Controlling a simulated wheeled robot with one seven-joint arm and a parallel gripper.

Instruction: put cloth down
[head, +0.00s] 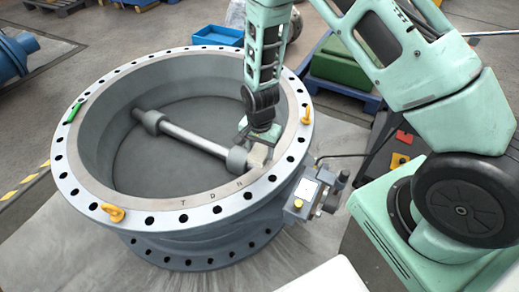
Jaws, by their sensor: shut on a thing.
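My gripper (258,138) reaches down inside the right part of the big grey butterfly valve (206,196), close to the inner wall. It is shut on a small pale beige cloth (258,155), which shows just below the fingers. The fingers hide part of the cloth. The cloth is close to the right end of the valve's shaft (195,138) and the inner wall; I cannot tell whether it touches them. The round disc (150,165) lies below the shaft.
The bolt-holed flange rim surrounds my gripper. Yellow lifting eyes (113,212) and a green item (74,110) are on the rim. An actuator box (305,197) juts out at the right. A blue tray (217,36) and green crate (342,65) stand behind.

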